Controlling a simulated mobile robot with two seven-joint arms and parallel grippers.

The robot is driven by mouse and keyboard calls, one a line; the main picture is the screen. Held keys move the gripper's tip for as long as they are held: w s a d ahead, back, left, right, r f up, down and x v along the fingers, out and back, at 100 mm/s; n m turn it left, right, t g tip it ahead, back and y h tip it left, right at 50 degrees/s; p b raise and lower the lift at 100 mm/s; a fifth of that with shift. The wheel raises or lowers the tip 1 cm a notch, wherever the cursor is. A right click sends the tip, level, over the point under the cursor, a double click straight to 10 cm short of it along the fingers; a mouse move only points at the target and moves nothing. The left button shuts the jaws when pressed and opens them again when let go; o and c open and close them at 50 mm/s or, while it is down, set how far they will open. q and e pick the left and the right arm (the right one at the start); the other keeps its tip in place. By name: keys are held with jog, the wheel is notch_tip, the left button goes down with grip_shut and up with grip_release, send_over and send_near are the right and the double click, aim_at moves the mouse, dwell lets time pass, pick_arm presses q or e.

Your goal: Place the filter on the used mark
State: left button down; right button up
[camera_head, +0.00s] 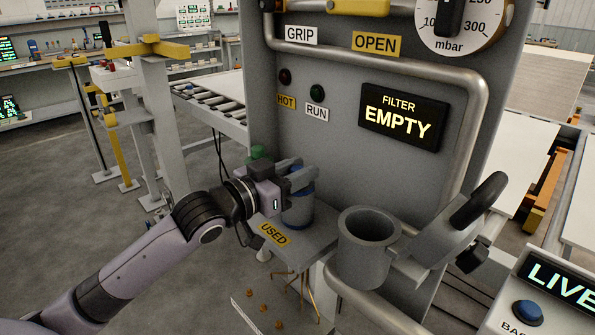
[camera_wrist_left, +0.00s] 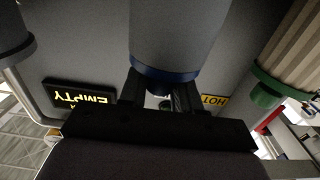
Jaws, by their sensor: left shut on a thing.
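The filter is a grey cylinder with a blue band (camera_head: 299,212), upright at the small grey shelf (camera_head: 322,240). My left gripper (camera_head: 298,180) is shut on it near its top. The left wrist view shows the grey filter body (camera_wrist_left: 178,35) and its blue band between the fingers (camera_wrist_left: 160,92). I cannot tell whether its bottom touches the shelf. The used mark, a yellow USED label (camera_head: 274,234), lies at the shelf's front left edge, just left of the filter. My right gripper is not in view.
A grey open cup (camera_head: 365,250) stands right of the shelf, beside a black-gripped lever (camera_head: 480,200). A green-capped thing (camera_head: 258,153) shows behind my gripper; the wrist view shows a pleated beige cylinder with a green rim (camera_wrist_left: 268,88). The panel display (camera_head: 404,118) reads FILTER EMPTY.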

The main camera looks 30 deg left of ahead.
pick_arm(q)
jog(key=c, duration=0.8)
grip_release()
jog(key=shift+f, duration=0.15)
